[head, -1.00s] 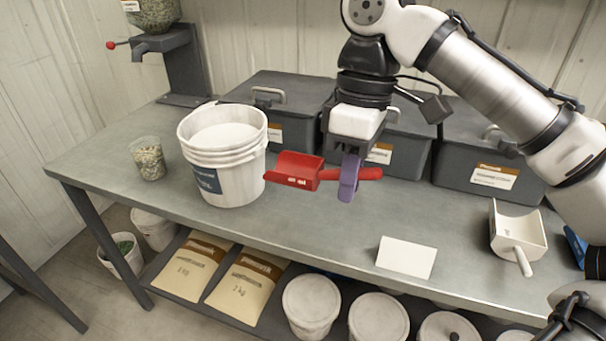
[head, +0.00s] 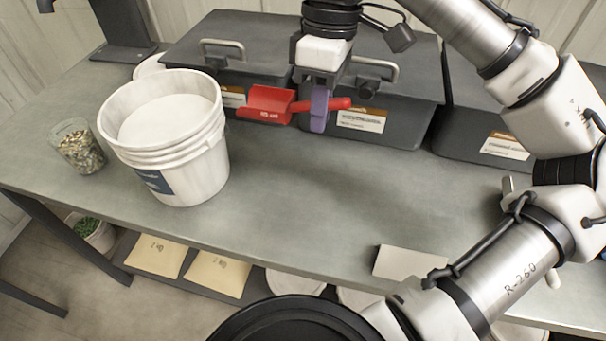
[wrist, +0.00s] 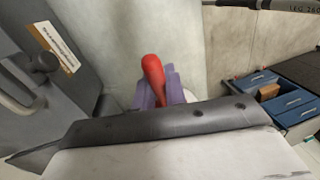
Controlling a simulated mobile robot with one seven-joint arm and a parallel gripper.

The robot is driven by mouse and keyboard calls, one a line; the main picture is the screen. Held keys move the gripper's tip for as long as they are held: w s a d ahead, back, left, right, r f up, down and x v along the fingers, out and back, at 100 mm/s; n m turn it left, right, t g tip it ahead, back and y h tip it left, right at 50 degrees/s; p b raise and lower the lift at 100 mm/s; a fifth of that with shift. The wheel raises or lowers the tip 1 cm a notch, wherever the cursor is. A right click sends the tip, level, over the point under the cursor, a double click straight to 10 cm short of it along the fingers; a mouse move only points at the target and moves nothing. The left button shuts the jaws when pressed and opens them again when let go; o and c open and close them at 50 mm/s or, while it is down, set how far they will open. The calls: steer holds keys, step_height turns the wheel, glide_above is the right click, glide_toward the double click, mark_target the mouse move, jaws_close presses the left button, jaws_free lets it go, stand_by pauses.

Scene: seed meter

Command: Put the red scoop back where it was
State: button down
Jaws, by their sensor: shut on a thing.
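The red scoop (head: 267,106) is held in the air above the bench, in front of the grey lidded bins. My gripper (head: 319,110), with purple fingers, is shut on its handle. The scoop's bowl points left in the head view, and the handle end sticks out to the right of the fingers. In the wrist view the red handle (wrist: 153,75) shows between the purple fingers (wrist: 160,90); the bowl is hidden there.
A white bucket (head: 190,165) and a clear cup of seeds (head: 78,147) stand on the left of the bench (head: 280,190). A grey bin (head: 408,95) with a handled lid is close behind my gripper. The bench middle is clear.

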mark_target(315, 196)
step_height(315, 196, down, 16)
steer(key=shift+f, duration=0.2)
steer(key=shift+f, duration=0.1)
steer(key=shift+s+f+b, duration=0.15)
steer(key=shift+f+b, duration=0.15)
steer(key=shift+f, duration=0.15)
steer(key=c, duration=1.5)
jaws_free()
steer(key=shift+s, duration=0.1)
steer(key=shift+o, duration=0.2)
step_height(315, 196, up, 13)
steer(key=w, duration=0.2)
steer(key=shift+w+d, duration=0.25)
steer(key=shift+d, duration=0.2)
